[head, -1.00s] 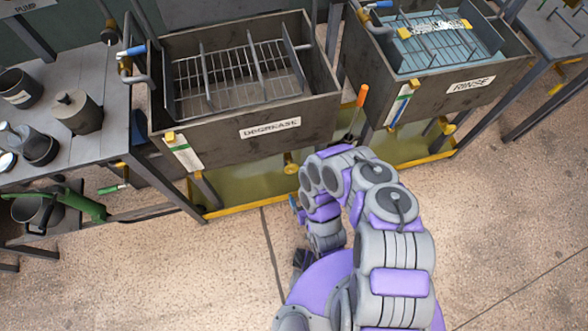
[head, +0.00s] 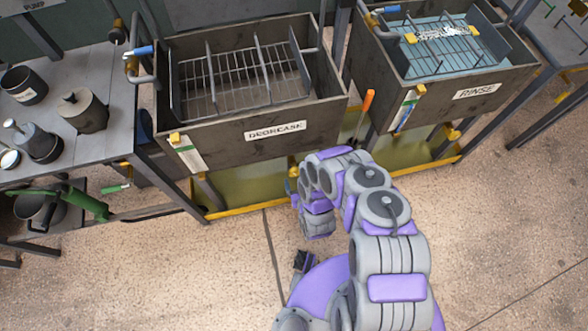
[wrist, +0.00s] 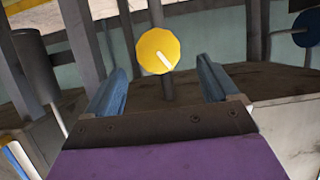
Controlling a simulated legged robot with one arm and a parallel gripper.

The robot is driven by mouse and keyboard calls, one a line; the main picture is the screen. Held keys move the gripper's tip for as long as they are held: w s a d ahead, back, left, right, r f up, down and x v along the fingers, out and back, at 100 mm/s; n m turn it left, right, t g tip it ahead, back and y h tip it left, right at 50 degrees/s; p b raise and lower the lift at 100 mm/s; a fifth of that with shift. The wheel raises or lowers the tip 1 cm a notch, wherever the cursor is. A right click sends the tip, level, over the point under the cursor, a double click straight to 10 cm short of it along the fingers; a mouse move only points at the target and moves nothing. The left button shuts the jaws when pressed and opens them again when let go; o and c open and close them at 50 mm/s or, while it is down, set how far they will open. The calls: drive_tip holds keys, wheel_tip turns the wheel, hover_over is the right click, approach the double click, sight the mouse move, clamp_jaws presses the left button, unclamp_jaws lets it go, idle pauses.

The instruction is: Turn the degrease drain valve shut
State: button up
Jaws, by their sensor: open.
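The degrease tank (head: 215,150) stands at the back centre, with its label on the front wall. Below it, a small yellow knob (head: 293,168) shows just beyond my gripper and is partly covered by my arm. In the wrist view a round yellow knob (wrist: 153,42) with a white pointer mark faces me on a dark stem. The mark slants down to the right. My gripper (wrist: 160,82) is open, a blue finger on each side, with the knob ahead of and between the fingertips. I see no contact. In the head view my arm hides most of the gripper.
The rinse tank (head: 450,97) stands at the right, with another yellow knob (head: 453,136) below it. An upright orange handle (head: 367,103) is between the tanks. A table (head: 112,125) with pots is at the left, near a green lever (head: 85,203).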

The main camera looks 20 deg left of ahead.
sight(294, 169)
drive_tip(key=b+x, duration=0.2)
drive_tip(key=x, duration=0.6)
drive_tip(key=shift+w, duration=0.25)
drive_tip(key=shift+c, duration=0.3)
